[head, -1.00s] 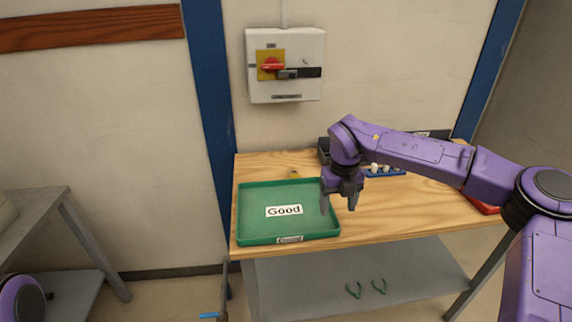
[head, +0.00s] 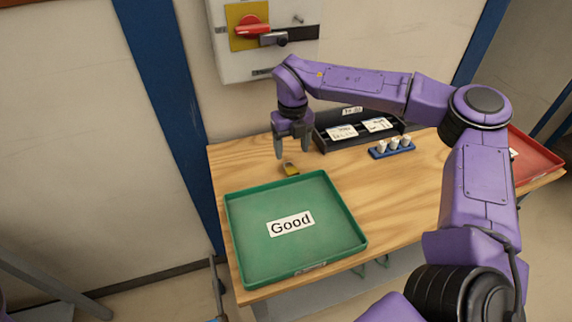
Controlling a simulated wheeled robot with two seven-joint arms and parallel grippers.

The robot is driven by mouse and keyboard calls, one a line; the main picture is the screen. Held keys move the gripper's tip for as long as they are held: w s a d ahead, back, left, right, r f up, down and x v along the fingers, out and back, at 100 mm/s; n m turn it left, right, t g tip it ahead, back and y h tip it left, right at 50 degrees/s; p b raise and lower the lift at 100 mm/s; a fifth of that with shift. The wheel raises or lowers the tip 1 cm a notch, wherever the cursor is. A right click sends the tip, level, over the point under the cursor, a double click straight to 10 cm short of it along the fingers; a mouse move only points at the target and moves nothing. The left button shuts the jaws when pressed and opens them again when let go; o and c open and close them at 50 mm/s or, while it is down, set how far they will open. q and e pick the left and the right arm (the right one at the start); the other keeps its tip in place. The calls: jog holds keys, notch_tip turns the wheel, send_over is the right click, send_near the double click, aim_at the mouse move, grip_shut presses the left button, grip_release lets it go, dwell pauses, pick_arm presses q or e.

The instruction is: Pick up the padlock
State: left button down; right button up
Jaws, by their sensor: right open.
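The padlock (head: 289,168) is a small yellowish object with a dark part, lying on the wooden bench just behind the green tray. My right gripper (head: 292,153) points down just above and behind it, with its two fingers apart. The fingers look empty, and I cannot tell whether they touch the padlock. My left gripper is out of view.
The green tray (head: 240,215) labelled Good sits at the bench's front left. A black holder (head: 327,146) with white cards and a blue rack (head: 377,153) with white pieces stand right of my gripper. A red tray (head: 540,153) is far right. A switch box (head: 226,62) hangs on the wall above.

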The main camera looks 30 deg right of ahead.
aim_at(290, 163)
jog(key=f, duration=0.2)
jog(key=f+p, duration=0.1)
jog(key=f, duration=0.3)
jog(key=shift+w+f+p, duration=0.3)
jog(key=shift+f, duration=0.05)
jog(key=shift+r, duration=0.1)
jog(key=shift+c, duration=0.9)
jog(key=c, duration=1)
notch_tip(290, 163, up, 2)
jog(key=shift+r, duration=0.25)
jog(key=s+r, duration=0.1)
jog(key=r, duration=0.1)
jog(key=s+r+b, duration=0.1)
jog(key=s+r, duration=0.1)
jog(key=s+r+b, duration=0.1)
jog(key=s+r, duration=0.1)
jog(key=shift+a+r, duration=0.1)
jog(key=shift+r, duration=0.15)
jog(key=s+r, duration=0.1)
jog(key=s, duration=0.2)
jog(key=s+r, duration=0.1)
jog(key=s, duration=0.2)
jog(key=s+r+b, duration=0.1)
jog(key=s+r, duration=0.1)
jog(key=s, duration=0.1)
